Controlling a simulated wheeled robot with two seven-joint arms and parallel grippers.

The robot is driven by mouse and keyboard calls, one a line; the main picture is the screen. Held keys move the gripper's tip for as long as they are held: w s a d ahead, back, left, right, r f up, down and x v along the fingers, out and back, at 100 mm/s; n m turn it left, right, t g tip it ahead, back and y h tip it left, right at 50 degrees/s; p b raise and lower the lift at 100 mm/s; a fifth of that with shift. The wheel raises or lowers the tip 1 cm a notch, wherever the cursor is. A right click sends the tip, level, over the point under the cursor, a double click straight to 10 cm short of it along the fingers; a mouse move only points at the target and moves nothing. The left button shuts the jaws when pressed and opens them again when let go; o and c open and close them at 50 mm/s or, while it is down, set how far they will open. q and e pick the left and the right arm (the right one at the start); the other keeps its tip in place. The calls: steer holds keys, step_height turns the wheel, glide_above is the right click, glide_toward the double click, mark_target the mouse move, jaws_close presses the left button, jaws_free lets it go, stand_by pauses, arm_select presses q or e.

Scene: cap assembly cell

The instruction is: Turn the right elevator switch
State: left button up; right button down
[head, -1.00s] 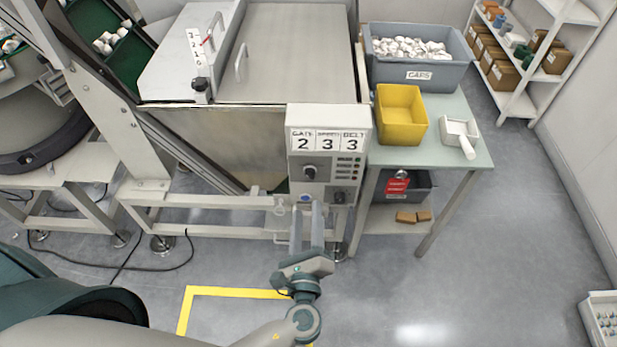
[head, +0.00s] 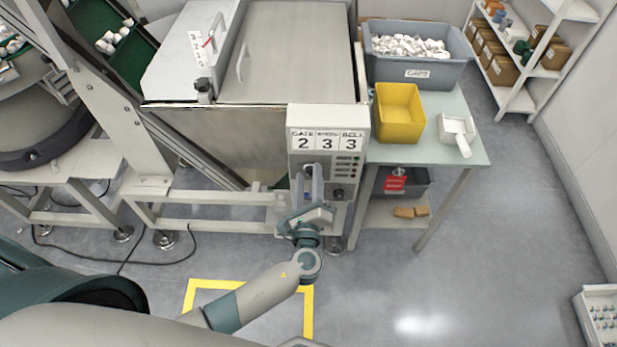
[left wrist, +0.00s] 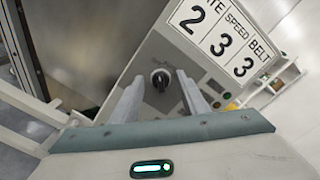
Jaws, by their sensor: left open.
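A grey control box (head: 328,118) with labels GATE 2, SPEED 3 and BELT 3 stands at the front of the elevator. My left gripper (head: 308,172) is open in front of its lower left part. The fingers mostly hide this switch in the head view. A second dark knob (head: 338,194) sits lower right on the box, clear of the fingers. I cannot tell which one the task calls the right elevator switch. My right gripper is not in view.
A side table (head: 460,158) right of the box carries a grey caps bin (head: 420,74), a yellow bin (head: 400,118) and a white scoop (head: 457,134). A metal frame beam (head: 205,199) runs left of the gripper. The floor at right is open.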

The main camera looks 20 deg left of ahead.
arm_select(q)
steer(key=c, duration=1)
steer(key=shift+m, duration=0.3)
steer(key=m+p, duration=0.3)
steer(key=m, duration=0.1)
steer(key=shift+r, duration=0.2)
steer(key=m+p, duration=0.2)
steer(key=m, duration=0.2)
steer(key=shift+d+m+p, duration=0.15)
steer(key=shift+m+p, duration=0.15)
steer(key=shift+m, duration=0.1)
steer(key=m+p, duration=0.3)
steer(key=m, duration=0.2)
steer(key=shift+d, duration=0.1)
steer(key=shift+f+m+p, duration=0.15)
steer(key=shift+m+p, duration=0.65)
steer(key=shift+m, duration=1)
